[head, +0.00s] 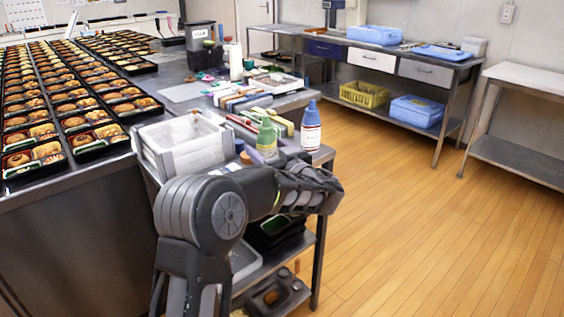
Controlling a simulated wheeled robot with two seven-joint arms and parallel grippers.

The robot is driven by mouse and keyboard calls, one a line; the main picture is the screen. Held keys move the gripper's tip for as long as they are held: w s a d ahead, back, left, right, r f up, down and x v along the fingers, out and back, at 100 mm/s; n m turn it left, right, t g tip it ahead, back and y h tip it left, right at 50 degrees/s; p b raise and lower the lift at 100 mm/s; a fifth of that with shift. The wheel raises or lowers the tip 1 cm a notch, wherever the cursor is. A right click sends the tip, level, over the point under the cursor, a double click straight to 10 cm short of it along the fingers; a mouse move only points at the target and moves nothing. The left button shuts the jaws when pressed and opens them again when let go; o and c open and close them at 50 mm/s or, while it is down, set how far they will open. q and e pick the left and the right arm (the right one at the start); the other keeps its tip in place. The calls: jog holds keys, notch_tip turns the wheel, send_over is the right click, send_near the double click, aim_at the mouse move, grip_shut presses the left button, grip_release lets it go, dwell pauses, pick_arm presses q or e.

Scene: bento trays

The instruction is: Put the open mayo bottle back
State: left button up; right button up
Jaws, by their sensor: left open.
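Two squeeze bottles stand upright at the near right corner of the steel table. One is a white bottle (311,130) with a blue cap and a red label. The other is a pale bottle (266,140) with a green top, left of it. I cannot tell for sure which is the mayo bottle or whether either is open. My left gripper (318,185) is open, just in front of and below the bottles, apart from the white one. My arm hides part of the table's near edge. I see nothing held in the jaws. My right gripper is not in view.
White bins (186,143) stand left of the bottles. Rows of filled bento trays (85,80) cover the long counter at left. Boxes and packets (245,100) lie behind the bottles. A lower shelf (262,262) holds dark containers. The wooden floor at right is clear.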

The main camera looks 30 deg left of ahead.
pick_arm(q)
jog(key=b+v, duration=0.2)
jog(key=v, duration=0.7)
jog(key=shift+s+d, duration=0.2)
jog(key=shift+d, duration=0.05)
dwell(0.5)
jog(key=s+d+f+m+g+h, duration=0.2)
jog(key=s+d+f+m+h, duration=0.1)
jog(key=f, duration=0.8)
jog(key=s+d+f+m+g+h, duration=0.1)
jog(key=s+d+f+m+h, duration=0.15)
jog(key=f, duration=0.85)
jog(key=s+d+f+m+g+h, duration=0.2)
jog(key=s+f+m+h, duration=0.15)
jog(key=f, duration=0.75)
jog(key=s+d+f+m+g+h, duration=0.1)
jog(key=s+d+f+h, duration=0.4)
jog(key=s+d+f, duration=0.4)
jog(key=s+d+f+m+h, duration=0.1)
jog(key=s+d+f+h, duration=0.5)
jog(key=s+d, duration=0.8)
notch_tip(320, 180, down, 3)
jog(key=shift+s+d+f+g+h, duration=0.1)
jog(key=shift+s+d+g+h, duration=0.1)
jog(key=shift+g+h, duration=0.15)
